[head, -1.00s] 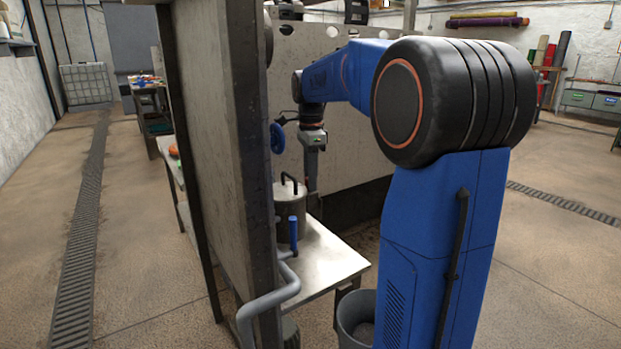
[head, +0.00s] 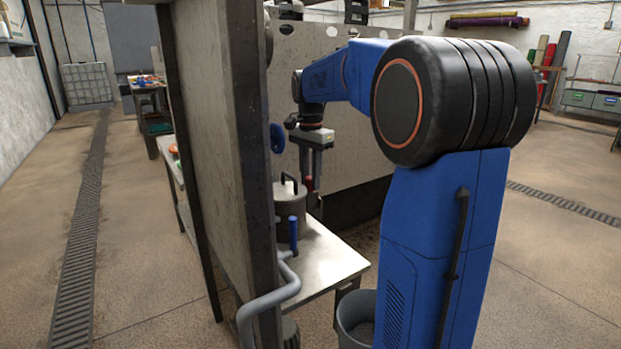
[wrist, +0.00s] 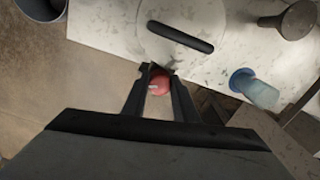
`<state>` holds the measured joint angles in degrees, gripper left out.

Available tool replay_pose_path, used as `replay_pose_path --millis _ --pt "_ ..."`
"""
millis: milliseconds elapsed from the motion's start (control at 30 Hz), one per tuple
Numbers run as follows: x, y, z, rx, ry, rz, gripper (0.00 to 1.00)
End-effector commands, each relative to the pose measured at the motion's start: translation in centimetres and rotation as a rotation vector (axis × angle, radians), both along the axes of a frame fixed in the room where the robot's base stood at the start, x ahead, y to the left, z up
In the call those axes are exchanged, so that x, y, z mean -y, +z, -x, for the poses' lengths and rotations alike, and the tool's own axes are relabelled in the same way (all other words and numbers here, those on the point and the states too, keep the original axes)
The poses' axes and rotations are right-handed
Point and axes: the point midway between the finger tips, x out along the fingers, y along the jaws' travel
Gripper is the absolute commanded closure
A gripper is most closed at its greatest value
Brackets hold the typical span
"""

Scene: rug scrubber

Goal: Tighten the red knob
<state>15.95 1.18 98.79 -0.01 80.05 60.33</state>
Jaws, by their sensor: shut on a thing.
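The red knob (wrist: 159,82) sits between the two fingertips of my gripper (wrist: 160,77) in the wrist view. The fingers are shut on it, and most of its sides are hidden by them. In the head view the red knob (head: 309,184) shows as a small red patch at the lower end of my gripper (head: 313,172), which points down. It is just right of the grey lidded pot. What the knob is fixed to is hidden.
The pot (head: 290,208) with a black lid handle (wrist: 180,37) stands on a metal table (head: 325,256). A blue-handled lever (head: 293,232) on a grey pipe (head: 268,302) is in front. A tall panel (head: 222,120) stands at left. A grey bin (head: 357,315) is below.

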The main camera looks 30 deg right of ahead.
Motion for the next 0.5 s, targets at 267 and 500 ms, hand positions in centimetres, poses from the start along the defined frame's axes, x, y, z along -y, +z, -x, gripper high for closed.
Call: replay_pose_path --millis 267,500 --pt "-0.01 0.06 -0.03 0.001 0.172 0.0 0.96" --pt "-0.01 0.07 -0.04 0.002 0.249 0.0 0.96"
